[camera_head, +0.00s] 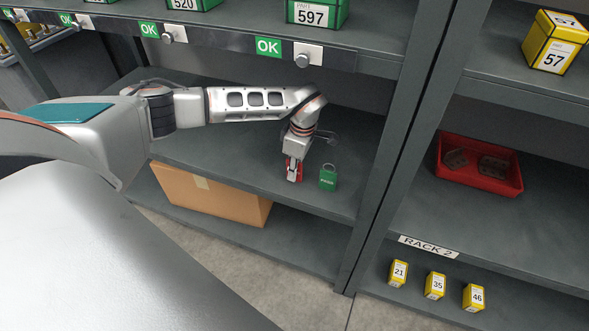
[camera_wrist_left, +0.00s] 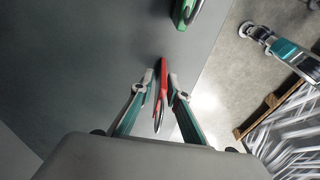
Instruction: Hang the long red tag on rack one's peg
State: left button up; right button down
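My left gripper (camera_head: 294,176) reaches over the lower shelf of the left rack. In the head view the fingers partly cover the red tag (camera_head: 290,166). A silver peg (camera_head: 308,59) on a white plate sticks out of the upper shelf edge, beside a green OK sign (camera_head: 268,47); nothing hangs on it. Another such peg (camera_head: 168,38) is further left. Rack one's label is not in view. My right gripper is not in view.
A green padlock-shaped tag (camera_head: 328,179) stands just right of the gripper. A grey upright (camera_head: 385,150) divides this rack from the one labelled RACK 2 (camera_head: 428,246), which holds a red tray (camera_head: 475,181). A cardboard box (camera_head: 215,194) is below the shelf.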

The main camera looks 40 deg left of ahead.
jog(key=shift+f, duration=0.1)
